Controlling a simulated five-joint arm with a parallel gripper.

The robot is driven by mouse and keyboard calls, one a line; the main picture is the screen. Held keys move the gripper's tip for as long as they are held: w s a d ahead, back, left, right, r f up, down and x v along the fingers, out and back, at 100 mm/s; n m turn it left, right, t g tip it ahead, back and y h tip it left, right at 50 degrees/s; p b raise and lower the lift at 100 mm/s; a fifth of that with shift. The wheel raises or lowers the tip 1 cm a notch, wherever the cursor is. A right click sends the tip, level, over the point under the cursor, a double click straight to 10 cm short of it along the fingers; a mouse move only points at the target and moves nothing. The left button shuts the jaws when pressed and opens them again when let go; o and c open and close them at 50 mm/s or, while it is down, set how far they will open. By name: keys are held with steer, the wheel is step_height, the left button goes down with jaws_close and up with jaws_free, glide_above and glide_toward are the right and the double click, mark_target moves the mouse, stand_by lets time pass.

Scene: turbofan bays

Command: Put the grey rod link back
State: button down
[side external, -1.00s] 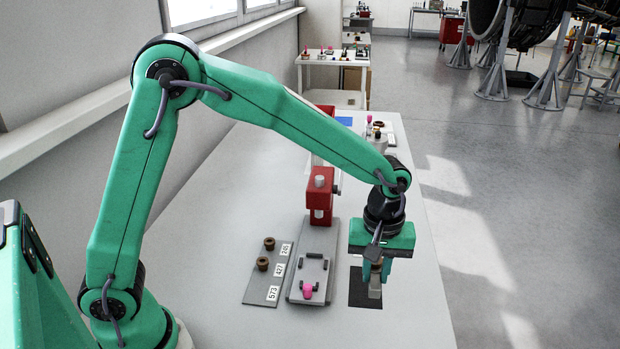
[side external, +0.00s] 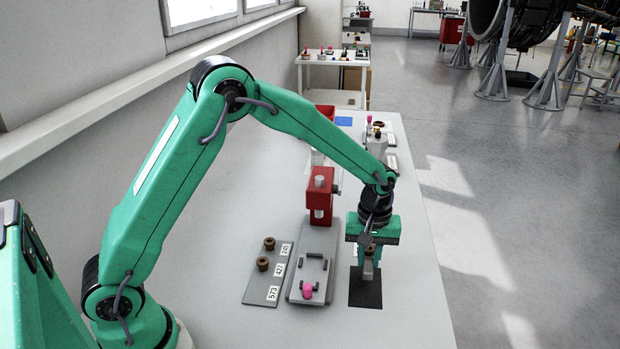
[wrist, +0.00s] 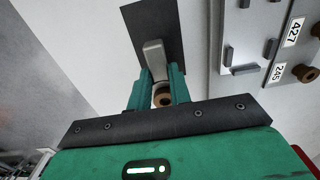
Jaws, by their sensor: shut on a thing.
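My gripper (side external: 368,262) is shut on the grey rod link (side external: 368,273), which hangs below the fingers over the black mat (side external: 366,295). In the wrist view my gripper (wrist: 160,88) has its fingers on both sides of the grey rod link (wrist: 153,54), whose far end sticks out toward the black mat (wrist: 145,18). A brown ring (wrist: 162,98) shows between the fingers; I cannot tell if it is part of the link. The link seems clear of the mat, but the gap is hard to judge.
Left of the mat is a grey fixture plate (side external: 316,277) with dark raised blocks and a pink piece (side external: 308,291). A red press (side external: 321,192) stands behind it. A numbered board (side external: 262,287) holds two brown bushings (side external: 263,264). The table's right edge is close to the mat.

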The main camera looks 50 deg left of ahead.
mark_target(368, 261)
steer(key=shift+f, duration=1.95)
steer(key=shift+f, duration=0.1)
steer(key=c, duration=1.3)
jaws_free()
steer(key=shift+f, duration=0.1)
steer(key=shift+r, duration=0.2)
step_height(368, 261, up, 11)
steer(key=shift+f, duration=0.15)
steer(key=shift+r, duration=0.65)
